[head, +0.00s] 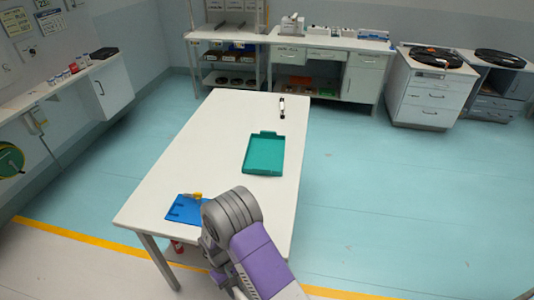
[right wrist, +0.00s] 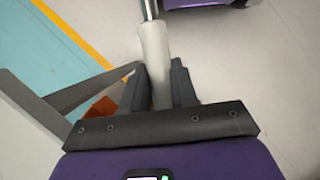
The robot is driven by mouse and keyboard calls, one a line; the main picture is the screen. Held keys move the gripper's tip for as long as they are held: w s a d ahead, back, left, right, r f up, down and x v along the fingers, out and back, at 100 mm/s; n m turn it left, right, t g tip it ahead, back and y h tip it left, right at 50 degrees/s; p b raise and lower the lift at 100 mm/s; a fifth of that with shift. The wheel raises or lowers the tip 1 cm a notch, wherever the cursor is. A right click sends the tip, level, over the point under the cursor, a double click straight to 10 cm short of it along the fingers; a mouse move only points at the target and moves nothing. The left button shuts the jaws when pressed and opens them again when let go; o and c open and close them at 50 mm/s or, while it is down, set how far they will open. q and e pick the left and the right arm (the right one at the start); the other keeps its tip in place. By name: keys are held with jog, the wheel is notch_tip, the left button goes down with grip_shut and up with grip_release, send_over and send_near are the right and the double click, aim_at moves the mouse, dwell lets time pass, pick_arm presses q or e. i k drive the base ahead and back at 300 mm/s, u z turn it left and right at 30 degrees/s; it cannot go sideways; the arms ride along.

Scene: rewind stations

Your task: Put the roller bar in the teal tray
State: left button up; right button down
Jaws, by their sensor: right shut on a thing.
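The teal tray (head: 264,155) lies flat on the white table (head: 200,150), right of the table's middle, and looks empty. My right gripper (right wrist: 158,72) is shut on the roller bar (right wrist: 154,48), a pale cylinder with a shiny metal end, seen in the right wrist view. Its two dark fingers press on either side of the bar, with floor behind it. In the head view my right arm is at the table's near edge and hides the gripper's fingers and the bar. My left gripper is in neither view.
A blue mat or tray (head: 183,209) with a yellow item (head: 197,195) lies at the table's near end. A small black-and-white object (head: 282,107) is at the far end. Benches and drawer cabinets (head: 432,94) stand behind. The table top between is clear.

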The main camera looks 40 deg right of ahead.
aim_at(265, 152)
jog(key=k, duration=0.5)
jog(key=z, duration=2.55)
jog(key=i, duration=3.8)
jog(key=u, duration=3.8)
